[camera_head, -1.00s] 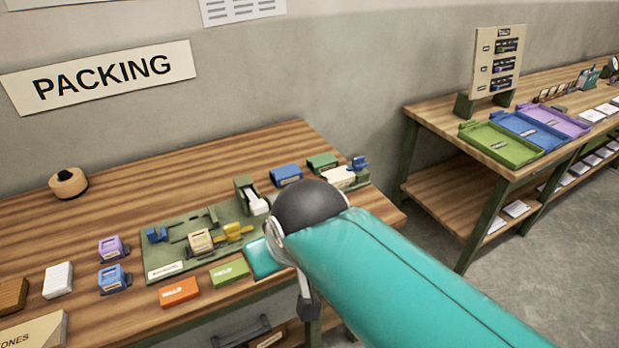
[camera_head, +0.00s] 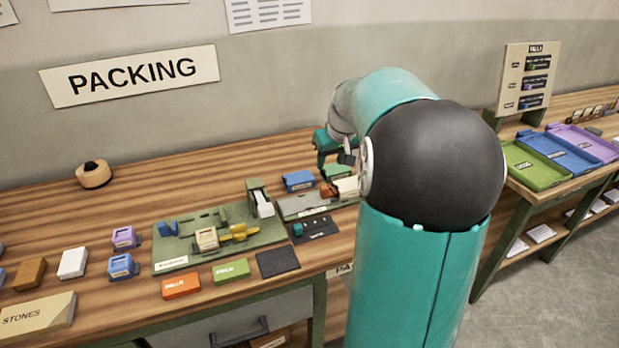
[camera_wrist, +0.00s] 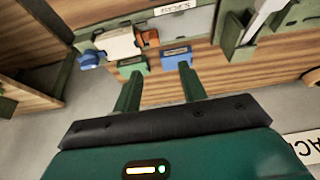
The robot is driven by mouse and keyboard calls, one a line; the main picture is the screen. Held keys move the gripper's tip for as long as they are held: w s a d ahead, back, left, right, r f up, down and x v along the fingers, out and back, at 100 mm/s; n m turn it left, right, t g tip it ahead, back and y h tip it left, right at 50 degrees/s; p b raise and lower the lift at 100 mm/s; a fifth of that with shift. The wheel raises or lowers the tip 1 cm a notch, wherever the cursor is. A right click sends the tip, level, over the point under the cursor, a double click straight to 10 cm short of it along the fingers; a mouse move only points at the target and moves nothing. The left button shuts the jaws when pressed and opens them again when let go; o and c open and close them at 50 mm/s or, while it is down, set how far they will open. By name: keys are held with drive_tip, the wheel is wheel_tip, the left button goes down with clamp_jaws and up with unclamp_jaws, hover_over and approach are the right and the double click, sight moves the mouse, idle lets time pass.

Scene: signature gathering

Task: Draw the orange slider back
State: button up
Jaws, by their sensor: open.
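The orange slider (camera_head: 327,190) is a small orange-brown piece beside a white block (camera_head: 346,187) on a green-grey fixture (camera_head: 299,207) near the right end of the packing table. In the wrist view the slider (camera_wrist: 149,37) shows above the fingers, next to the white block (camera_wrist: 114,44). My gripper (camera_wrist: 160,72) is open and empty, its two green fingers apart. In the head view my gripper (camera_head: 322,158) hangs above the table behind the fixture, apart from the slider. My arm hides part of the fixture's right side.
A blue box (camera_wrist: 177,56) and a green box (camera_wrist: 132,66) lie near the fingertips. A larger green fixture with a yellow lever (camera_head: 238,232) stands to the left. Orange (camera_head: 181,286) and green (camera_head: 231,270) boxes lie near the front edge. The table's back left is mostly clear.

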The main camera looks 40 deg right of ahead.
sight(324, 187)
drive_tip(key=x, duration=0.5)
drive_tip(key=d+x, duration=0.1)
drive_tip(key=x, duration=0.8)
drive_tip(key=shift+d+f, duration=0.25)
clamp_jaws()
